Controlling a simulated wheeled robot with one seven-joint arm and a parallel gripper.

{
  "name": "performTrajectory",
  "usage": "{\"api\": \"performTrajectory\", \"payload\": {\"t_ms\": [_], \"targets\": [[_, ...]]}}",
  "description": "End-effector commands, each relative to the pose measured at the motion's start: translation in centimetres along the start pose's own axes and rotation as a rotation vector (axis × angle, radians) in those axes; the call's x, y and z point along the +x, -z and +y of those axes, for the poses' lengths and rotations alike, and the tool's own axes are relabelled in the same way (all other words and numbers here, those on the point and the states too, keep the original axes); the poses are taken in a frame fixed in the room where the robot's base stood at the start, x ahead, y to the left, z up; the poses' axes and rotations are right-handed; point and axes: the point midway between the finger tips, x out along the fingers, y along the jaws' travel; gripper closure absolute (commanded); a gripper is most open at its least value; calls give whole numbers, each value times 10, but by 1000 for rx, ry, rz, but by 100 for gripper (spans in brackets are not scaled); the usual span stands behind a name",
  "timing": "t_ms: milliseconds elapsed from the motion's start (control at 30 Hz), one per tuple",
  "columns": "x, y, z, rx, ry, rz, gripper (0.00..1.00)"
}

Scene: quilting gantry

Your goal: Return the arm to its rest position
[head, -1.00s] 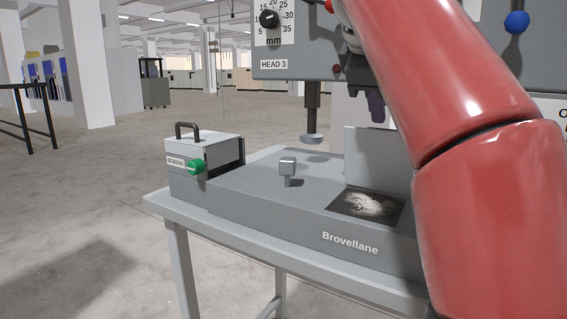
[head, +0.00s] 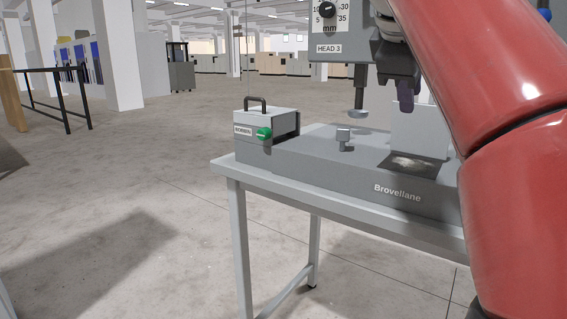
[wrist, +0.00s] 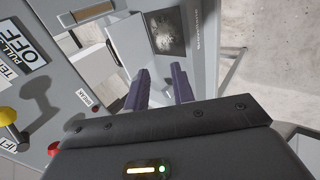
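My red arm (head: 490,60) fills the right side of the head view. My gripper (wrist: 161,71) shows two dark purple fingers with a clear gap between them in the wrist view, and nothing is held there. In the head view a purple finger (head: 405,95) hangs above the right part of the machine bed, apart from it. The quilting machine (head: 300,160), marked Brovellane, stands on a pale grey table (head: 345,205). Part of the machine is hidden behind my arm.
The HEAD 3 unit (head: 340,50) hangs over the bed close to my gripper. A bobbin box (head: 268,122) with a green knob (head: 264,134) sits at the bed's left end. A yellow knob (wrist: 8,116) shows in the wrist view. Open floor (head: 130,200) lies left.

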Motion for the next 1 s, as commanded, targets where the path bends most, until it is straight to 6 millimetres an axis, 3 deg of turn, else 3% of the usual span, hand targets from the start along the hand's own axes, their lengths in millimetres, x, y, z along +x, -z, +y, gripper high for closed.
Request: {"api": "performTrajectory", "payload": {"t_ms": [367,567,767,1000], "targets": [[21,-8,-28,99,41,39,75],[44,-17,-64,208,89,71,75],[83,-33,-140,411,181,113,75],[139,-59,-258,717,306,125,75]]}}
